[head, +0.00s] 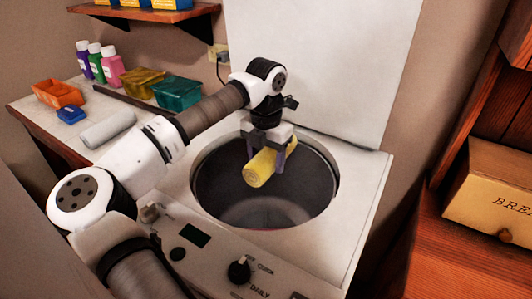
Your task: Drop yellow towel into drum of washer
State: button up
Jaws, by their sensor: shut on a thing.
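The yellow towel (259,168) is a rolled bundle in my gripper (267,158). My gripper is shut on it and points down over the washer's round opening. The washer (350,220) is white, with its lid (320,60) raised at the back. The dark drum (310,185) shows below and around the towel. The towel appears at about the level of the rim or a little below it; its exact height above the drum bottom is hard to tell. The gripper's fingers partly cover the towel.
A counter at left holds several bottles (96,62), an orange tray (57,94), a blue item (71,114), a grey roll (110,130), and yellow (143,83) and teal (178,92) bins. The washer's knob panel (238,270) is in front. A bread box (488,190) stands at right.

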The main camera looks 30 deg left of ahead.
jog(key=shift+f, duration=0.8)
jog(key=o, duration=1.2)
jog(key=shift+c, duration=0.2)
jog(key=shift+r, duration=0.1)
notch_tip(320, 180, up, 14)
jog(key=b, duration=0.1)
jog(key=shift+b, duration=0.35)
